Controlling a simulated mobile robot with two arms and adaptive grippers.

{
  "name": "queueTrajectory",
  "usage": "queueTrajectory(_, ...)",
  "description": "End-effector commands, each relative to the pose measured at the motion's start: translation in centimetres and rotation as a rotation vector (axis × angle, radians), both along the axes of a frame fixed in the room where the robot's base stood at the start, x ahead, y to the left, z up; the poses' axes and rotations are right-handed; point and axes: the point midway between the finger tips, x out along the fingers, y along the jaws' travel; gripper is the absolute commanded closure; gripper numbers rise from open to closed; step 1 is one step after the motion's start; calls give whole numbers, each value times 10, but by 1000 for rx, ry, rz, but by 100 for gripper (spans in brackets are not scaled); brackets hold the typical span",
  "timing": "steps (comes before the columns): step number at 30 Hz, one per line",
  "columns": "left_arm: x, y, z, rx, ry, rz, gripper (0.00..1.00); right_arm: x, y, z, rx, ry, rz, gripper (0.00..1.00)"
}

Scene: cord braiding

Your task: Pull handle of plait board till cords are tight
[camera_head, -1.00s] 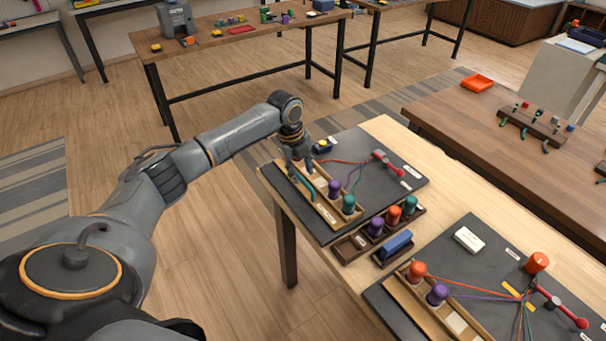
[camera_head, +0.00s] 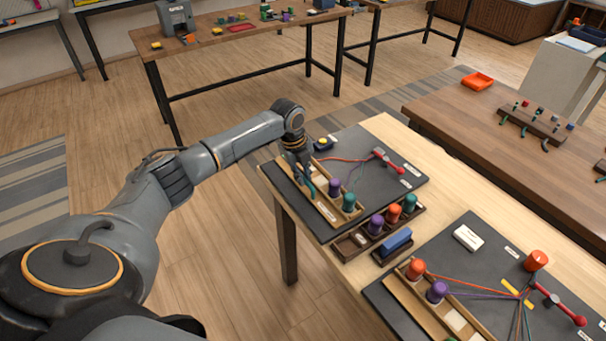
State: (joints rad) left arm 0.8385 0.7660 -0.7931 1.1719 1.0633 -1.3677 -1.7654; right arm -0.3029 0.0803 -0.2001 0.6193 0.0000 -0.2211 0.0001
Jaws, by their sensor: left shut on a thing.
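The far dark plait board (camera_head: 392,195) lies on the light wooden table. A red handle (camera_head: 388,161) sits at its upper right, and orange-red and purple cords run from it towards the wooden rack (camera_head: 325,211) at its left edge. A purple bobbin (camera_head: 334,188) and a teal bobbin (camera_head: 349,202) stand at the rack. My left gripper (camera_head: 308,177) is low over the rack's far end, away from the red handle. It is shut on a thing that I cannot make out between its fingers. A teal strip shows beside the fingers. My right gripper is not in view.
A dark tray of purple, orange and teal bobbins (camera_head: 394,213) and a blue block (camera_head: 397,240) lie in front of the board. A second plait board (camera_head: 456,268) with its own bobbins lies nearer. A yellow-topped item (camera_head: 323,142) is close behind my gripper.

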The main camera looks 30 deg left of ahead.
Motion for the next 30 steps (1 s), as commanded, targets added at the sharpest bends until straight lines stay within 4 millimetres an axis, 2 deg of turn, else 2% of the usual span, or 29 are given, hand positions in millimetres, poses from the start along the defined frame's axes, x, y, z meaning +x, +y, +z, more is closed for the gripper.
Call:
queueTrajectory(10, -41, 18, 2, 2, 6, 2, 100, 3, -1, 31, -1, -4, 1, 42)
queueTrajectory(21, -47, 20, -1, 3, 7, 1, 100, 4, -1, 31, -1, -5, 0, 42)
queueTrajectory(22, -47, 20, -1, 3, 7, 1, 83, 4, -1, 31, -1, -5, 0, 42)
queueTrajectory(25, -47, 20, -1, 3, 6, 1, 65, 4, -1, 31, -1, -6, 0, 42)
queueTrajectory(30, -46, 20, 0, 1, 3, 1, 65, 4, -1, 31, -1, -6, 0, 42)
